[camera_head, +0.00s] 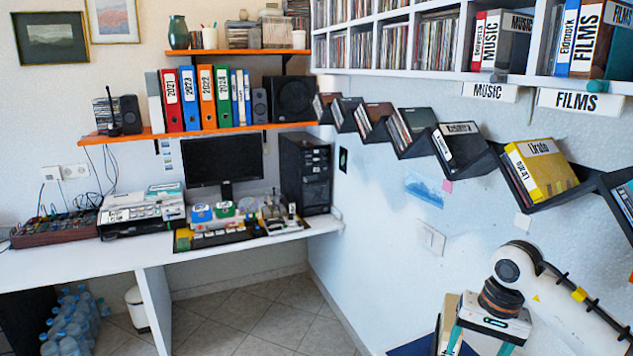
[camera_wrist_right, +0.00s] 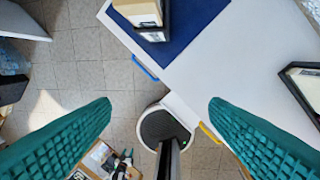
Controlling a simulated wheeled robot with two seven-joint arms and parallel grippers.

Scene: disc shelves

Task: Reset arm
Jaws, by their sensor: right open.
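My right arm comes in at the lower right of the head view, and its gripper (camera_head: 481,345) points down there. In the right wrist view the gripper (camera_wrist_right: 160,104) shows two teal ribbed fingers spread wide apart, with nothing held between them. The floor and a round bin show in the gap. My left arm and gripper are not in view.
A white surface (camera_wrist_right: 235,75) with a blue mat (camera_wrist_right: 190,48) and a box (camera_wrist_right: 140,12) lies below the right gripper. A round bin (camera_wrist_right: 165,128) stands on the floor. The slanted disc shelf (camera_head: 480,160) runs along the right wall. A desk (camera_head: 75,262) stands at left.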

